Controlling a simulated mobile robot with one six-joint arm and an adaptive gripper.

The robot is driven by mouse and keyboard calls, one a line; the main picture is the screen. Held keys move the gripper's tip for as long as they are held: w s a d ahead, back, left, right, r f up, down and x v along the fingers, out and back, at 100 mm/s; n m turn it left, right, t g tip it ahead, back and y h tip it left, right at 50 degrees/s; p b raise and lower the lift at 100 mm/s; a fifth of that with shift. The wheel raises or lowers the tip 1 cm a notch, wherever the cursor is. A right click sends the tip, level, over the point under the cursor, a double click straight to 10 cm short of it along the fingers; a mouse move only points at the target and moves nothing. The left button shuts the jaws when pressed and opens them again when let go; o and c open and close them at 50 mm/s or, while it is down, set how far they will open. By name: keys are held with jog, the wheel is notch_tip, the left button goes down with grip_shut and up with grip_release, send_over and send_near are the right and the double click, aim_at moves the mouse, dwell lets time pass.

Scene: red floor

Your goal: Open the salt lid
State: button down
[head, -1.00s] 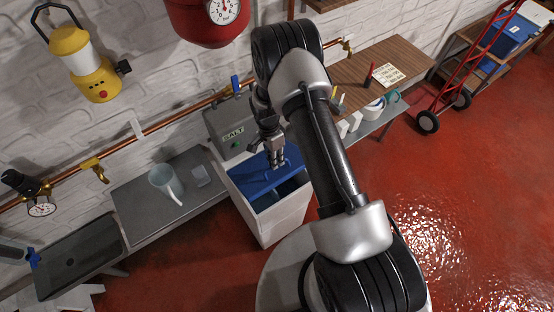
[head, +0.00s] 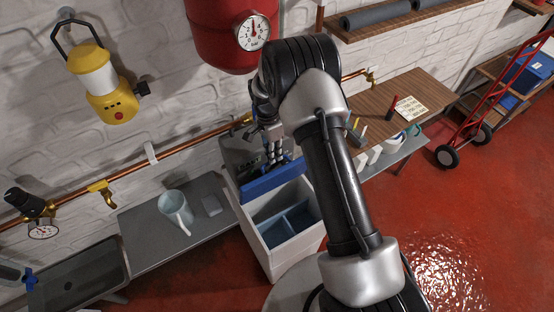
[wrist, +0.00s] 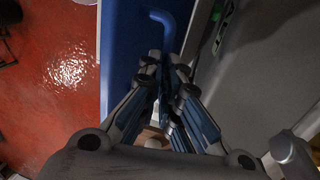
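The salt bin (head: 262,246) is a white box below the wall. Its blue lid (head: 272,181) is raised and tilted up at the back, and the blue inside of the bin shows. My gripper (head: 275,160) is at the lid's upper edge, partly behind it. In the wrist view the blue lid (wrist: 124,50) fills the left middle, with a curved blue handle (wrist: 163,17) on it. My gripper's fingertips (wrist: 164,57) close around the lower part of the handle. The grey SALT panel behind is mostly hidden by my gripper and the lid.
A grey bench (head: 150,235) with a clear jug (head: 175,208) stands left of the bin. A wooden table (head: 385,105) with small items is to the right. A red tank (head: 225,30) and copper pipe (head: 120,170) are on the wall.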

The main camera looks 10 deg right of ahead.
jog(key=shift+s+f, duration=0.25)
jog(key=shift+f, duration=0.3)
jog(key=shift+s+f, duration=0.25)
jog(key=shift+f, duration=0.25)
jog(key=c, duration=2.1)
grip_release()
jog(key=o, duration=0.3)
jog(key=shift+w+f, duration=0.2)
jog(key=shift+w, duration=0.25)
jog(key=shift+o, duration=0.6)
jog(key=shift+r, duration=0.15)
jog(key=shift+w+r, duration=0.1)
